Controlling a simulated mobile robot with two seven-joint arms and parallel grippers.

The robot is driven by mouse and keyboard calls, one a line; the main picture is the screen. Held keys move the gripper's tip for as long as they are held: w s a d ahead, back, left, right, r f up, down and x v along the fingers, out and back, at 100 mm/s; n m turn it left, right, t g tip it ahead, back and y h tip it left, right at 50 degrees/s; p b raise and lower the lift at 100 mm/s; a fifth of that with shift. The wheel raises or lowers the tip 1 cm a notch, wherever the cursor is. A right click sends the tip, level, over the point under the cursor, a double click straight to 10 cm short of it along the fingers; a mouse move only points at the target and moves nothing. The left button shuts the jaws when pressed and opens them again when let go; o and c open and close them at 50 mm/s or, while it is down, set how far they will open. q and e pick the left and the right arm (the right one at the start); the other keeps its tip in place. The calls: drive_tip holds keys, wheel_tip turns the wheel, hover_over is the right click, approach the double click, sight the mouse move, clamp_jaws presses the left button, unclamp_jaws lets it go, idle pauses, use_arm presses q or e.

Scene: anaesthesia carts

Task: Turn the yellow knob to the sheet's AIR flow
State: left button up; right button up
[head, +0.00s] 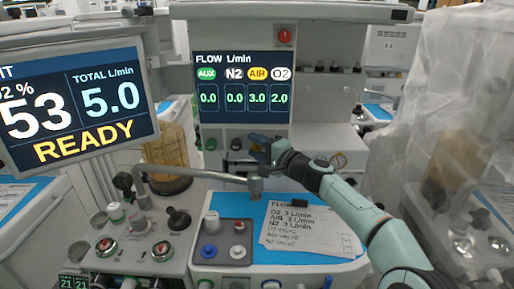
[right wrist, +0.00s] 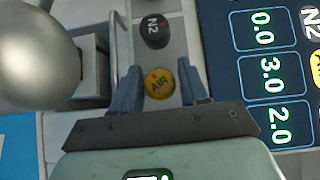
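The yellow AIR knob (right wrist: 159,83) shows in the right wrist view, between the two blue fingers of my right gripper (right wrist: 161,88). The fingers flank it closely; I cannot tell whether both touch it. In the head view my right gripper (head: 262,143) is at the knob row below the flow display (head: 243,88) and hides the knob. The display reads AIR 3.0, O2 2.0, N2 0.0 and AUX 0.0. The flow sheet (head: 308,232) lies on the cart top; its AIR line appears to read 3 L/min. My left gripper is not in view.
The black N2 knob (right wrist: 154,31) is close beside the yellow knob. A grey metal pipe (head: 200,176) crosses in front of the panel. A monitor (head: 78,105) stands at the left. A plastic-covered machine (head: 465,110) is at the right.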

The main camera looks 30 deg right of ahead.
drive_tip(key=shift+s+d+f, duration=0.1)
drive_tip(key=shift+s+d, duration=0.05)
drive_tip(key=shift+s, duration=0.15)
drive_tip(key=b+v, duration=0.2)
drive_tip(key=v, duration=0.3)
drive_tip(key=shift+s+b, duration=0.25)
drive_tip(key=shift+b, duration=0.15)
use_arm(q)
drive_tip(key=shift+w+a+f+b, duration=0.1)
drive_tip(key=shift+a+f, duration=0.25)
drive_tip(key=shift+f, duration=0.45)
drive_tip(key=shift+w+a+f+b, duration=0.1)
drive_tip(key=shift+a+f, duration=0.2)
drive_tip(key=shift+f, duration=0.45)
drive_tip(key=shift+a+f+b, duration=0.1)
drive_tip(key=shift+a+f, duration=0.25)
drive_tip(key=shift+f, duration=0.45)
use_arm(e)
approach(259, 148)
drive_tip(key=shift+v, duration=1.35)
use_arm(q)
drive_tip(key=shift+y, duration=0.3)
